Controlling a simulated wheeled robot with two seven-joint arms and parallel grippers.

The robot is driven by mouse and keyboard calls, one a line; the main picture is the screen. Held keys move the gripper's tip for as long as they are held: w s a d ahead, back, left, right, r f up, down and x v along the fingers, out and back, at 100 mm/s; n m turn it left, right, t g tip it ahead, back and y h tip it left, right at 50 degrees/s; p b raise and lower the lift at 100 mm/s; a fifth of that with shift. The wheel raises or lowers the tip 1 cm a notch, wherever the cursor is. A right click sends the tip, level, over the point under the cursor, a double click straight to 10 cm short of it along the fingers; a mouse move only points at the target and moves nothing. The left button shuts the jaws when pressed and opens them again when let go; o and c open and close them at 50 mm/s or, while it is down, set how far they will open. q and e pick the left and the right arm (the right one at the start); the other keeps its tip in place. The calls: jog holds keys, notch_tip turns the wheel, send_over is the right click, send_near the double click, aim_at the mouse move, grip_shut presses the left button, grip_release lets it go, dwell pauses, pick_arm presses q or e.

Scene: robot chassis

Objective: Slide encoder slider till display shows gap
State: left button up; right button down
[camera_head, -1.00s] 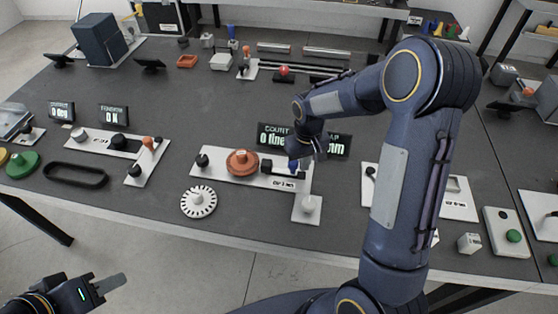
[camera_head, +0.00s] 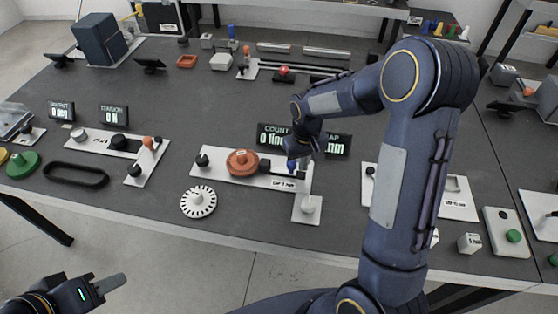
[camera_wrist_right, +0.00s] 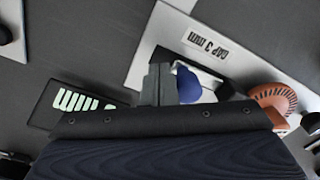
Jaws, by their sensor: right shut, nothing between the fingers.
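The encoder fixture is a white plate (camera_head: 220,172) with an orange slotted disc (camera_head: 242,162), a black knob and a "GAP 3 mm" label. The slider's blue knob (camera_head: 291,165) sits right of the disc; it also shows in the wrist view (camera_wrist_right: 188,86). My right gripper (camera_wrist_right: 160,84) is shut and empty, with its fingers close beside the blue knob; I cannot tell if they touch it.
A white toothed disc (camera_head: 199,201) lies in front of the plate. A tension fixture (camera_head: 95,142) stands left, other fixtures right.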

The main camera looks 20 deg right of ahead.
jog(key=shift+s+d, duration=0.1)
jog(key=shift+d, duration=0.05)
dwell(0.3)
jog(key=shift+s+d, duration=0.25)
jog(key=shift+d, duration=0.1)
notch_tip(320, 180, up, 8)
jog(key=p, duration=0.6)
dwell(0.6)
